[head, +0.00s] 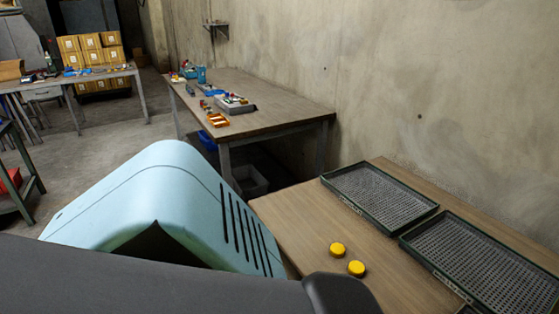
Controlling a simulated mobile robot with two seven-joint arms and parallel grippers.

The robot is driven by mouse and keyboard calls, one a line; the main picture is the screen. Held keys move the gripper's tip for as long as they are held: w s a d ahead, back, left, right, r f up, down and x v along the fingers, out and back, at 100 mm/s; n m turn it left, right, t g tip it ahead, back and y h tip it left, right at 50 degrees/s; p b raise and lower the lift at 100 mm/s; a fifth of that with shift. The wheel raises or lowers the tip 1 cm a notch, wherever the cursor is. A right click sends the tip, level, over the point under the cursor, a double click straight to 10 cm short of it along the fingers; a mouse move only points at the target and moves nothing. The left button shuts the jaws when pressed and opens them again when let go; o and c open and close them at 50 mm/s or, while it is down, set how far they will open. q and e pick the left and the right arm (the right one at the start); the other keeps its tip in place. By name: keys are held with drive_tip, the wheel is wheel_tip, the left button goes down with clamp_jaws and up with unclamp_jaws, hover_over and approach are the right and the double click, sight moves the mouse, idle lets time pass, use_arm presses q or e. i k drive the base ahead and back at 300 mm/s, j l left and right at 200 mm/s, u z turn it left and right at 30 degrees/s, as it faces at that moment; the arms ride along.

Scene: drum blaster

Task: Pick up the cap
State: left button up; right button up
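Two round yellow caps lie on the wooden table (290,222) at the lower right. One cap (337,249) is a little farther back and to the left. The other cap (356,268) is nearer and to the right. They lie close together, apart from the trays. Neither of my grippers is in view, so their state and their distance from the caps do not show.
Two dark mesh trays lie right of the caps, one farther back (380,196) and one nearer (490,262). A light-blue slotted housing (160,190) and a dark grey shape block the lower left. Another table (270,96) holding small items stands behind.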

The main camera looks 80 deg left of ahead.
sight(355, 269)
drive_tip(key=j+u, duration=0.2)
drive_tip(key=u, duration=1.35)
drive_tip(key=k+j+z, duration=0.1)
drive_tip(key=z, duration=1.4)
drive_tip(key=u, duration=1.4)
drive_tip(key=j+z, duration=0.4)
